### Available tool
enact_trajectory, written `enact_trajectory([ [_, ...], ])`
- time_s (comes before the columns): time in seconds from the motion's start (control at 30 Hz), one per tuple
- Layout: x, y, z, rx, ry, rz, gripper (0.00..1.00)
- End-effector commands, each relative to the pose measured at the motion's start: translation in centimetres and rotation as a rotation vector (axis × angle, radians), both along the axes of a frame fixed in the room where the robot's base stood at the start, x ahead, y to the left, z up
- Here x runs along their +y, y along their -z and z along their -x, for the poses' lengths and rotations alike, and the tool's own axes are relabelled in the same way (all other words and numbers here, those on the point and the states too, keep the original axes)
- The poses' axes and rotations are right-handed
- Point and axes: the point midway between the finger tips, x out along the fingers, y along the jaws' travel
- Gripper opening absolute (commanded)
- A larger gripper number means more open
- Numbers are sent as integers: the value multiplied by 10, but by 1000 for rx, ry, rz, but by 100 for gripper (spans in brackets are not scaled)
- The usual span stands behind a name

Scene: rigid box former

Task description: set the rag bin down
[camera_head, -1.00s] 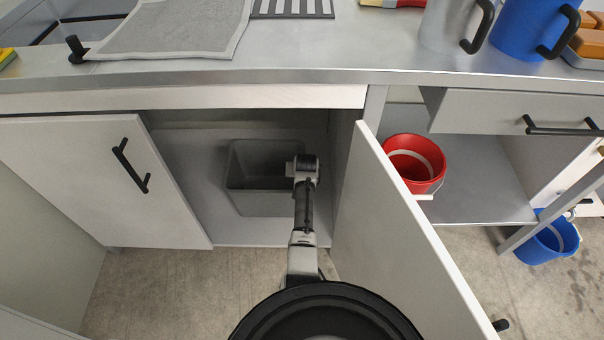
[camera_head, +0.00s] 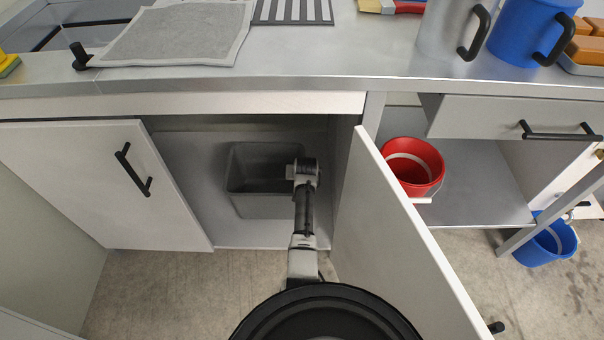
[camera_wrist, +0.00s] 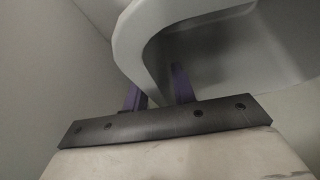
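The rag bin (camera_head: 262,205) is a grey open-topped tub inside the open cabinet under the counter. My gripper (camera_head: 301,172) is at the bin's right side, at its rim. In the wrist view the bin's pale rim and wall (camera_wrist: 215,25) fill the upper right. The two purple fingers of my gripper (camera_wrist: 158,92) stand on either side of the wall and appear closed on it. The bin looks upright over the cabinet floor (camera_head: 185,165); whether its base touches the floor cannot be seen clearly.
The open cabinet door (camera_head: 400,235) stands right of my arm, and another door (camera_head: 95,180) is at the left. A red bucket (camera_head: 413,165) sits on the shelf to the right. A blue bucket (camera_head: 545,245) is at far right. Cabinet floor shows left of the bin.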

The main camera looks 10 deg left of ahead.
Motion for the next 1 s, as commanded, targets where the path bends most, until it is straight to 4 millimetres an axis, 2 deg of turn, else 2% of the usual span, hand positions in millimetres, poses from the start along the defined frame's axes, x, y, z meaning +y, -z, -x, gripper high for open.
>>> enact_trajectory([
  [0.03, -1, -11, 3, 0, 0, 0, 26],
  [0.7, -13, -79, 43, 1, 0, 0, 26],
  [1.0, -17, -95, 54, 0, 0, 0, 26],
])
